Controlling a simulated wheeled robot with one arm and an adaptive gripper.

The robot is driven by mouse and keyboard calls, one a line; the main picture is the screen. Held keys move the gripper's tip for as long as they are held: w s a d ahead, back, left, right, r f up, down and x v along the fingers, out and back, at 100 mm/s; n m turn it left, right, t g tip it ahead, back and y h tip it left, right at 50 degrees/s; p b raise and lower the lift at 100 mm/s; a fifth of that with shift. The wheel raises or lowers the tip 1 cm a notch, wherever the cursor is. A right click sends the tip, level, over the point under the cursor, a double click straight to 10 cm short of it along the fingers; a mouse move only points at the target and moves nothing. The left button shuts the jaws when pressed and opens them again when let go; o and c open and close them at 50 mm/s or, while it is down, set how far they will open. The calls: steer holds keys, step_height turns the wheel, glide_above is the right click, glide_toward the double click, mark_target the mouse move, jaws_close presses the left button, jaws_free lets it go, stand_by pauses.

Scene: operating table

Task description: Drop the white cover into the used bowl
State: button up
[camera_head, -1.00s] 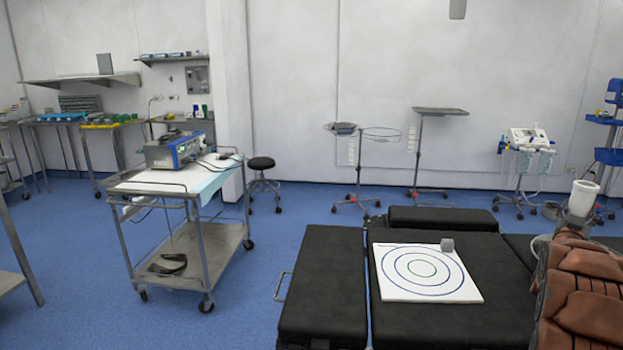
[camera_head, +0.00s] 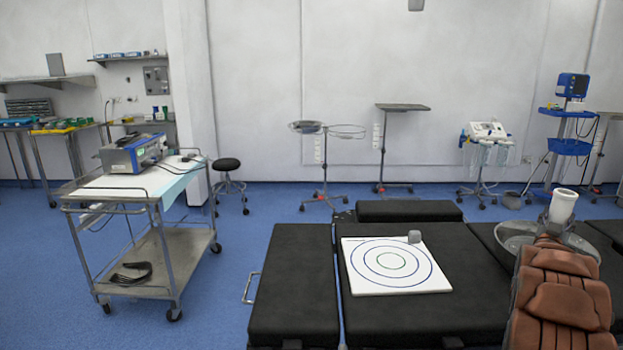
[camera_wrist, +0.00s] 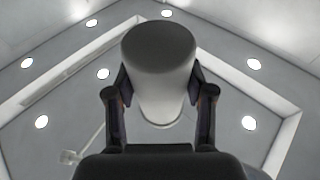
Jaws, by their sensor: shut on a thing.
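The white cover (camera_head: 563,206), a cup-like white cylinder, is held upright at the end of my arm at the right of the head view. My gripper (camera_wrist: 158,85) is shut on the white cover (camera_wrist: 158,60), with one finger on each side of it in the wrist view. A wide round metal bowl (camera_head: 512,237) shows behind my gripper in the head view, partly hidden by my arm. The cover appears above it, but its depth relative to the bowl is unclear. I cannot tell if this is the used bowl.
A white board with rings (camera_head: 360,284) and a small grey block (camera_head: 415,237) lie on the black operating table (camera_head: 292,285). A trolley (camera_head: 180,245) stands left, with open blue floor between.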

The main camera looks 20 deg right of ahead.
steer(key=shift+f, duration=0.55)
steer(key=o, duration=1)
steer(key=shift+o, duration=0.2)
steer(key=shift+r, duration=0.15)
